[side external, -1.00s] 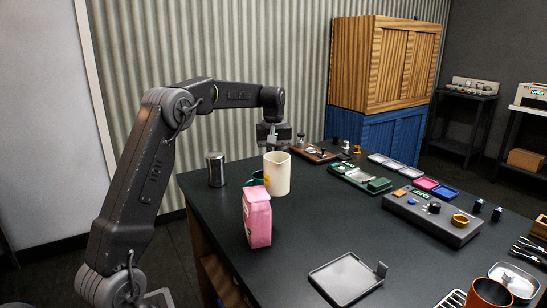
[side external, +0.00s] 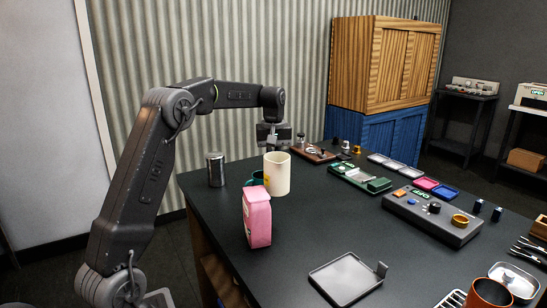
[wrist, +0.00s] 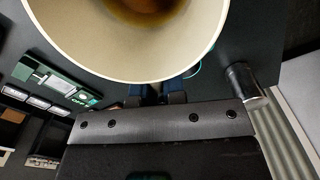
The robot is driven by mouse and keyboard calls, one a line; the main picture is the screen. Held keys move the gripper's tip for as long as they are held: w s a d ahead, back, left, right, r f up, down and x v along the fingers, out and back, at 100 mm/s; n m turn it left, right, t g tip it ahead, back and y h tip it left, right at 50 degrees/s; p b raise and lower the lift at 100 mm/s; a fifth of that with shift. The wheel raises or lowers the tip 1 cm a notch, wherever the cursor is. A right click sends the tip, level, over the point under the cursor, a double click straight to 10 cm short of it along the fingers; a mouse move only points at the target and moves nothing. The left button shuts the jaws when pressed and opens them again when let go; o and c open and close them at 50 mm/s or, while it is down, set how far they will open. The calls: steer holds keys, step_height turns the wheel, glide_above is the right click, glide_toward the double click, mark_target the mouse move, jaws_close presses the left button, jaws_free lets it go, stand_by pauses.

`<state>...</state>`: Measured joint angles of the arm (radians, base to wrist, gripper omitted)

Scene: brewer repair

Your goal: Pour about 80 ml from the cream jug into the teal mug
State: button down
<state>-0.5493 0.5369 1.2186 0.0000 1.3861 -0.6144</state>
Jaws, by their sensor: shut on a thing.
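The cream jug (side external: 279,177) stands upright at the far left part of the dark table in the side view. In the wrist view the jug (wrist: 90,52) fills the upper middle, and brown liquid shows inside it. My gripper (side external: 272,145) is behind the jug in the side view, its fingers hidden there. In the wrist view my gripper (wrist: 158,93) is shut at the jug's near side, where the handle is hidden. The teal mug (side external: 252,181) is mostly hidden behind the jug and a pink carton. A sliver of its teal rim (wrist: 193,72) shows in the wrist view.
The pink carton (side external: 257,217) stands just in front of the mug and jug. A steel canister (side external: 216,169) stands to their left. A grey tray (side external: 346,278) lies at the front. Green and grey devices and small trays fill the right side. The table's middle is clear.

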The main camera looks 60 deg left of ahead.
steer(key=shift+w, duration=0.1)
steer(key=shift+w+d+f+m, duration=1.45)
steer(key=shift+w+m, duration=0.75)
steer(key=shift+m, duration=1.8)
steer(key=shift+w+d+f+m, duration=1.2)
steer(key=shift+w+f+m, duration=0.75)
steer(key=shift+m, duration=2.05)
steer(key=shift+w+d+f+m, duration=1.35)
steer(key=shift+w+m, duration=1.05)
steer(key=shift+m, duration=1.6)
steer(key=shift+s+a+r, duration=0.1)
steer(key=shift+a, duration=0.05)
steer(key=s+a+r+t+h, duration=0.5)
steer(key=a+r+t+h, duration=0.1)
steer(key=a+r+h, duration=0.1)
steer(key=shift+s+a+r+h, duration=0.2)
steer(key=shift+r+h, duration=0.6)
steer(key=shift+r, duration=0.6)
